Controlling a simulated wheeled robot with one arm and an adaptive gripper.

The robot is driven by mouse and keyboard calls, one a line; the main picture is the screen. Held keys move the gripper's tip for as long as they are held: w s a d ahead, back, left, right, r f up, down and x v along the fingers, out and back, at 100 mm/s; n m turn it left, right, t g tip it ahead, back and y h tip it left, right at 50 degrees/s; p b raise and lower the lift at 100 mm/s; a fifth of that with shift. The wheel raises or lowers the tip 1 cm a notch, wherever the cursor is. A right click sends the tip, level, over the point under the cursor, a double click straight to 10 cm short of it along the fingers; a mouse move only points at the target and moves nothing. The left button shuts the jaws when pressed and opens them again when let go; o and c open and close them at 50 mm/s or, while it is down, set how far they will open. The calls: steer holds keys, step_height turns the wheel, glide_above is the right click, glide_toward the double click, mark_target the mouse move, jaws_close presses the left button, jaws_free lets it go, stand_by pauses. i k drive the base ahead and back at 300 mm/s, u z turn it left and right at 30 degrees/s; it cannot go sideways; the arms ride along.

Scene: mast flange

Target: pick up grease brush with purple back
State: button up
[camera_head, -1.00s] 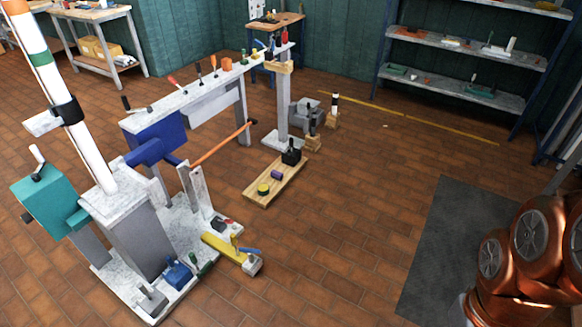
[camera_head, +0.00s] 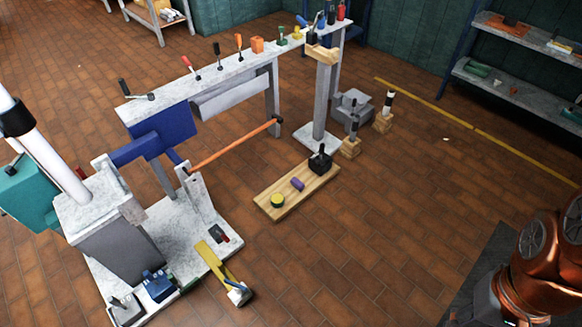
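A small purple object (camera_head: 297,184) lies on a wooden board (camera_head: 270,207) on the brick floor. It may be the grease brush with the purple back, but it is too small here to make out bristles. On the same board, a round yellow-and-green item (camera_head: 277,201) sits to its left and a black block with a knob (camera_head: 320,160) to its right. My gripper is out of view; only copper-coloured links of my arm show at the lower right, well apart from the board.
A long grey bench (camera_head: 200,88) with several tools stands behind the board. A marble base plate (camera_head: 185,243) with a yellow lever (camera_head: 213,262) is at the left. Two wooden blocks (camera_head: 350,149) (camera_head: 383,122) hold upright handles. Floor right of the board is clear up to a dark mat (camera_head: 482,270).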

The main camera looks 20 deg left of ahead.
mark_target(296, 183)
steer(key=u, duration=0.65)
steer(key=i, duration=1.05)
steer(key=u, duration=1.35)
steer(key=i, duration=0.45)
steer(key=u, duration=0.3)
